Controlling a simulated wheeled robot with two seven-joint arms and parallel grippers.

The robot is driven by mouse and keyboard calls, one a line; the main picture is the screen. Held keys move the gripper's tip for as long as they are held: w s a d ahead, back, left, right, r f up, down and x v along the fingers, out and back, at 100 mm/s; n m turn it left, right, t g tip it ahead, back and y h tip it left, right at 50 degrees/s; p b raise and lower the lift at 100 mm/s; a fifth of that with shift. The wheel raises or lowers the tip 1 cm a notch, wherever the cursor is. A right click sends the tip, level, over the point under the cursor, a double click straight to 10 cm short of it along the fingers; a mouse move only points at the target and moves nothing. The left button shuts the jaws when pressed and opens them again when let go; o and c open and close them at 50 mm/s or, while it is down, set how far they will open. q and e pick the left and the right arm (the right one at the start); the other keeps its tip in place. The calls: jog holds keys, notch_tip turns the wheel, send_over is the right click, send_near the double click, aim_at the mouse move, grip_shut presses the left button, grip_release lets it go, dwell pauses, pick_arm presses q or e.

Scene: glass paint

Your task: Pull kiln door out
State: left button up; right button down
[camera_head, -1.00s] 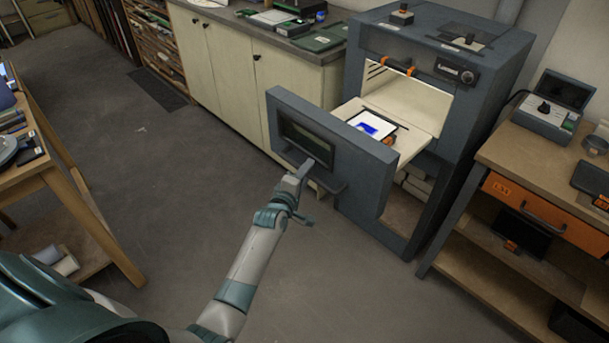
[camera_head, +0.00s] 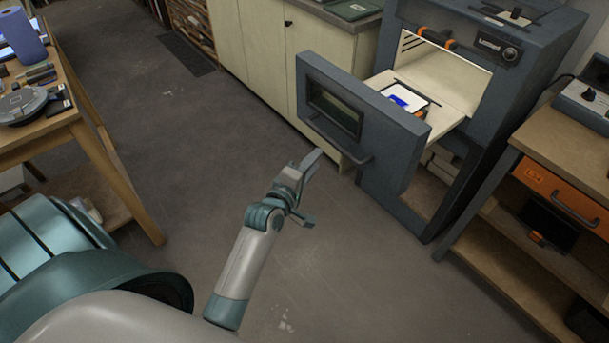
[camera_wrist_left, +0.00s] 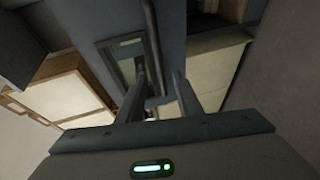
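The blue-grey kiln (camera_head: 540,45) stands at the upper right. Its door (camera_head: 390,125) is out in front of the kiln body, with a pale shelf (camera_head: 450,115) behind it spanning back into the open chamber. A white piece with a blue patch (camera_head: 405,98) lies on the shelf. The door's bar handle (camera_head: 345,152) runs below its window. My left gripper (camera_head: 314,190) is open and empty, just in front of the handle and apart from it. In the left wrist view, the handle (camera_wrist_left: 152,40) shows beyond the spread fingers (camera_wrist_left: 161,80). My right gripper is out of view.
A wooden workbench (camera_head: 545,140) with an orange drawer (camera_head: 560,190) stands right of the kiln. Cream cabinets (camera_head: 265,50) stand to its left. A wooden table (camera_head: 80,110) with tools is at the far left. The grey floor between is clear.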

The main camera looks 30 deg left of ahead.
pick_arm(q)
jog(key=shift+s+d+r+b, duration=0.1)
jog(key=shift+s+r+b, duration=0.15)
jog(key=shift+s, duration=1)
jog(key=shift+s+d+r+b, duration=0.1)
jog(key=shift+s+r, duration=0.1)
jog(key=shift+s, duration=1.05)
jog(key=s+d+f+m+g+b, duration=0.1)
jog(key=s+d+f+m+g, duration=0.2)
jog(key=f, duration=1)
jog(key=s+d+f+m+g+h, duration=0.1)
jog(key=s+f+m+g, duration=0.3)
jog(key=f, duration=0.9)
jog(key=s+d+f+m+b, duration=0.1)
jog(key=s+d+f+m, duration=0.15)
jog(key=s+f, duration=0.7)
jog(key=s+f+m+g, duration=0.4)
jog(key=s+f, duration=0.8)
jog(key=s, duration=0.4)
jog(key=s+f+m+g+b, duration=0.1)
jog(key=s+f+m+g, duration=0.3)
jog(key=s+f, duration=0.9)
jog(key=s+a+m, duration=0.1)
jog(key=s+m, duration=0.2)
jog(key=shift+s+f, duration=0.25)
jog(key=shift+s, duration=0.15)
